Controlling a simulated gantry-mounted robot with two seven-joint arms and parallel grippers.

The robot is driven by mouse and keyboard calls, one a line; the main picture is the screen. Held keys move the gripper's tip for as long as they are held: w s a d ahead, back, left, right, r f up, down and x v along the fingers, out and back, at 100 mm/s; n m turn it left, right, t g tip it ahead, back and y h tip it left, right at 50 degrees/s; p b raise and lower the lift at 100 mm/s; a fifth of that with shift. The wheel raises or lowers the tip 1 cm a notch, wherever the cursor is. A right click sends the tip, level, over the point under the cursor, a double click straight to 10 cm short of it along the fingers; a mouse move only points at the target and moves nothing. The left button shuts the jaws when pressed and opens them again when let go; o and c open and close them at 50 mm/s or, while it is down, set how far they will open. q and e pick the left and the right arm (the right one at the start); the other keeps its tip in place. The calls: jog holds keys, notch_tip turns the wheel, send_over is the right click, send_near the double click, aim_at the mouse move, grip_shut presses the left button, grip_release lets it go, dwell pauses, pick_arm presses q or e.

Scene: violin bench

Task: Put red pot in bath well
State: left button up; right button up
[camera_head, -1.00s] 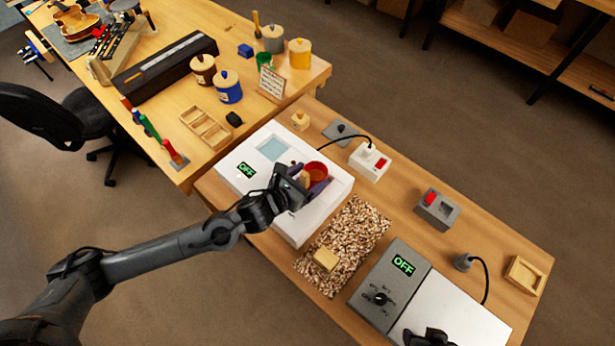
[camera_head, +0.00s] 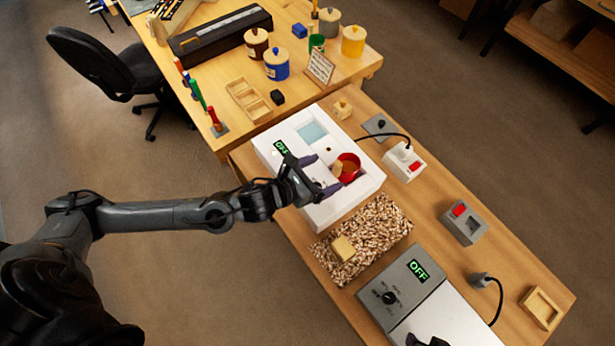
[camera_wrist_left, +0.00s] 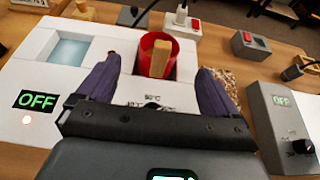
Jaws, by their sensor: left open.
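The red pot (camera_head: 354,161) sits in the right-hand square well of the white bath (camera_head: 340,213), with a wooden piece standing in it. It also shows in the left wrist view (camera_wrist_left: 144,60), where the well's walls are around it. How deep it sits is hard to tell. My left gripper (camera_head: 325,174) is open just left of the pot. In the left wrist view its two purple fingers are spread either side of the pot, apart from it. A dark part at the bottom edge of the head view looks like my right gripper (camera_head: 428,341), mostly cut off.
The bath's other well (camera_head: 312,132) is pale blue, and its display reads OFF. A speckled mat (camera_head: 375,225) with a wooden block lies right of the bath. A grey heater unit (camera_head: 400,285) stands beyond. A socket box (camera_head: 404,161) with a cable is behind the bath.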

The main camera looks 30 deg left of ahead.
pick_arm(q)
jog(key=v, duration=0.4)
jog(key=shift+s, duration=0.15)
pick_arm(e)
jog(key=shift+a, duration=0.1)
pick_arm(q)
jog(key=n, duration=0.2)
jog(key=s+d+n, duration=0.1)
jog(key=n, duration=0.4)
jog(key=s+f+n+g+y, duration=0.1)
jog(key=n, duration=0.3)
jog(key=s+d+f+n+g+y, duration=0.1)
jog(key=n, duration=0.2)
jog(key=shift+s, duration=0.25)
jog(key=s+a+f+n+g+y, duration=0.1)
jog(key=s+n, duration=0.5)
jog(key=n, duration=0.6)
jog(key=s+a+f+n+g+y, duration=0.1)
jog(key=s+a+f+n+g, duration=0.2)
jog(key=n, duration=0.9)
jog(key=s+f+g, duration=0.1)
jog(key=s+g, duration=0.2)
jog(key=shift+s+a+f, duration=0.2)
jog(key=shift+s+f, duration=0.15)
jog(key=shift+s, duration=0.05)
